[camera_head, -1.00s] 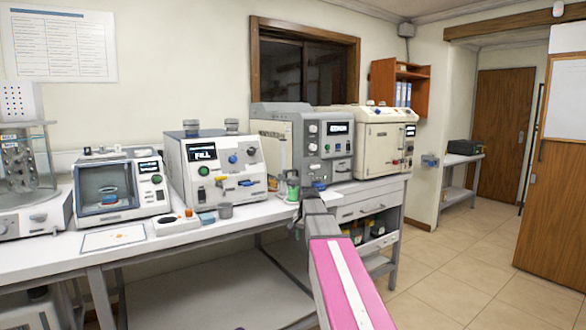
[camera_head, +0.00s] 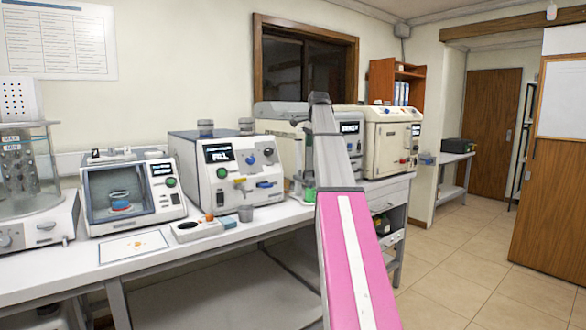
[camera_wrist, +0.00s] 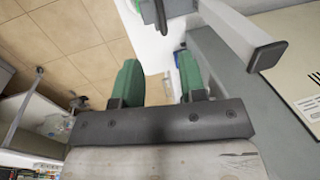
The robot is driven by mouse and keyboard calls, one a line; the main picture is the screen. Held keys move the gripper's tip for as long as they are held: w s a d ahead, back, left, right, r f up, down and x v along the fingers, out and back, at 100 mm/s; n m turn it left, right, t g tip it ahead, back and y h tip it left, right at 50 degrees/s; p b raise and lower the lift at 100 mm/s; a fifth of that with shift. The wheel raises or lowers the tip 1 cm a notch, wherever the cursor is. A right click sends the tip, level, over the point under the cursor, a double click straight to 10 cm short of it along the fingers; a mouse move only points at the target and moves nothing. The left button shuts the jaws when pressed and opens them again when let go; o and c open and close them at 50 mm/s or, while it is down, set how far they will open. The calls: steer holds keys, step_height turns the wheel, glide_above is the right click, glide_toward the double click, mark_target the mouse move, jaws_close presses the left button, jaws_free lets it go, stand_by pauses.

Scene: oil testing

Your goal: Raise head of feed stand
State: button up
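My gripper (camera_wrist: 158,85) shows in the wrist view with two green fingers held apart, and I see nothing clamped between them. A pale grey bar with a dark square end (camera_wrist: 267,55) lies just beyond and to the right of the fingers, apart from them. It may be part of the feed stand, but I cannot tell for sure. In the head view my raised arm hides most of this spot. A slim grey upright with a small green part (camera_head: 309,194) shows just left of the arm. My gripper cannot be made out there.
A white machine with a display (camera_head: 219,155) stands left of my arm, and a cream machine (camera_head: 391,140) stands to its right. A grey cup (camera_head: 245,213) is near the bench (camera_head: 250,235) front edge. Tiled floor (camera_head: 460,265) is open at right.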

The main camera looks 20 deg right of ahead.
glide_above(307, 183)
steer(key=w+d, duration=0.1)
steer(key=f, duration=1)
steer(key=shift+w+f, duration=0.2)
jaws_close()
